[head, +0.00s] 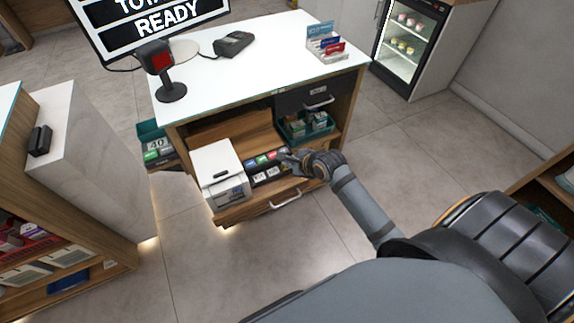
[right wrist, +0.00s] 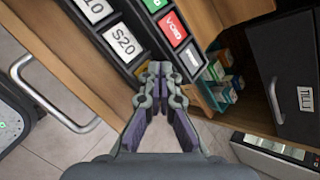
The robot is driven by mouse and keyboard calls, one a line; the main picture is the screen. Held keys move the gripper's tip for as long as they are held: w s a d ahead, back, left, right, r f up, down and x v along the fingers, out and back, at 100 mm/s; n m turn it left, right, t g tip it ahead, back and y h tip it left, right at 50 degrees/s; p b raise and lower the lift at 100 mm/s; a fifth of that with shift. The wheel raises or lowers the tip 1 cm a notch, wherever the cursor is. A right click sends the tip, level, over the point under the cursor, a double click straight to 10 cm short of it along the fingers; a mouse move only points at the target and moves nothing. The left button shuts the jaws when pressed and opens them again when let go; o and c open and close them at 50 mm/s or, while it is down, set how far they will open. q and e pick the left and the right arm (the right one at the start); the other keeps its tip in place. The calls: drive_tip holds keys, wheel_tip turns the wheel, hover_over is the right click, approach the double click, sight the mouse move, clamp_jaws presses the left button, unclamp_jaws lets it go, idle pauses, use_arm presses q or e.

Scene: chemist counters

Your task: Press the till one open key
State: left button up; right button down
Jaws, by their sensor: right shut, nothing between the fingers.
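The till key panel (head: 268,168) sits on the pulled-out shelf beside a white printer. In the right wrist view it shows a red VOID key (right wrist: 172,28), a green key (right wrist: 154,5), a pale key (right wrist: 192,58) and a white $20 key (right wrist: 123,42). No key label reading open is legible. My right gripper (head: 288,157) is shut and empty at the right end of the panel. In the right wrist view its fingertips (right wrist: 158,70) overlap the panel edge near the pale key; I cannot tell whether they touch. My left gripper is not in view.
A dark drawer (right wrist: 297,75) marked TILL, partly legible, is right of the panel. A teal tray (head: 290,136) of small boxes lies beside it. The white printer (head: 218,165) stands left of the keys. The shelf's metal handle (head: 286,200) sticks out in front. Floor in front is clear.

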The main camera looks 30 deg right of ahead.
idle(0.5)
drive_tip(key=shift+r, duration=3.2)
